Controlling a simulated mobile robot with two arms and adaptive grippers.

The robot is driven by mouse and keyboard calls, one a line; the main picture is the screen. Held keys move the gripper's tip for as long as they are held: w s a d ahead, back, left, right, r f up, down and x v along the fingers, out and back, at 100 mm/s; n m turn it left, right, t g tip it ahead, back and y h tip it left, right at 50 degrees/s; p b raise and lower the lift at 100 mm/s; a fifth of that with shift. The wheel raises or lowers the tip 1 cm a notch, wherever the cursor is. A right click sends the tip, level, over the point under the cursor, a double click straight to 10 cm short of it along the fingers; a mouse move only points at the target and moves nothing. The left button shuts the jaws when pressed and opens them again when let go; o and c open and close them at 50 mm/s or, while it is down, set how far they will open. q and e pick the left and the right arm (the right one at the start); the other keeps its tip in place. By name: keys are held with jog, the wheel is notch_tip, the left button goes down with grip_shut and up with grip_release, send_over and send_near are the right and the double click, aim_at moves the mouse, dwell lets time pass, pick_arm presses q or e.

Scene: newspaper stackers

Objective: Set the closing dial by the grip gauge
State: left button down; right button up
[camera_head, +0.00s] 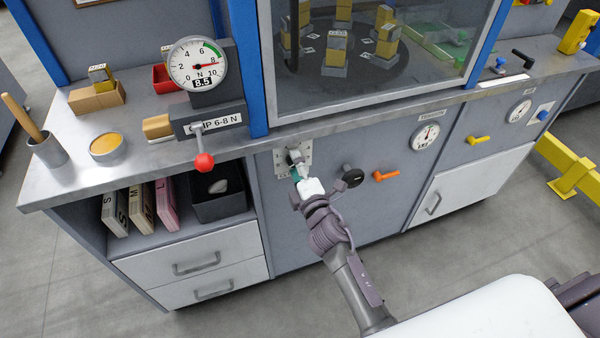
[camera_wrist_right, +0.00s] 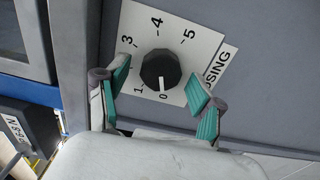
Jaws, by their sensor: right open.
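The closing dial is a black knob (camera_wrist_right: 160,69) on a white plate numbered from 0 to 5, in the right wrist view; its white mark points at 0. In the head view the plate (camera_head: 280,162) shows on the bench front, the knob partly hidden by my gripper. My right gripper (camera_head: 299,174) is open in front of the dial. Its green-padded fingers (camera_wrist_right: 161,84) stand on either side of the knob, apart from it. The grip gauge (camera_head: 198,63) stands on the bench at left, its readout showing 8.5, above a label ending "6-8 N". My left gripper is out of view.
A red-ball lever (camera_head: 204,162) hangs below the gauge. Right of the dial are a black knob (camera_head: 353,177), an orange handle (camera_head: 386,175) and a round gauge (camera_head: 424,136). A glass cabinet (camera_head: 375,50) stands above. Open floor lies in front.

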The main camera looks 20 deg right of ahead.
jog(key=s, duration=1.2)
jog(key=shift+d, duration=0.2)
jog(key=shift+w, duration=0.1)
jog(key=s+f+m+g+p, duration=0.1)
jog(key=s+f+m+g, duration=0.25)
jog(key=f, duration=0.55)
jog(key=s+a+f+m+g+p, duration=0.15)
jog(key=s+f, duration=0.25)
jog(key=f, duration=0.6)
jog(key=s+f+m+g, duration=0.3)
jog(key=f, duration=0.6)
jog(key=s+d+f+m+g, duration=0.2)
jog(key=s+f, duration=0.3)
jog(key=s, duration=0.4)
jog(key=s+d+f+m+g+p, duration=0.1)
jog(key=s+d+f+m+g, duration=0.2)
jog(key=s+f, duration=0.3)
jog(key=s+d+f+m+g+p, duration=0.1)
jog(key=s+d+f+m+g, duration=0.2)
jog(key=s, duration=1)
notch_tip(320, 180, down, 3)
jog(key=shift+s+r+g+h, duration=0.1)
jog(key=shift+s+g+h, duration=0.25)
jog(key=shift+g, duration=0.15)
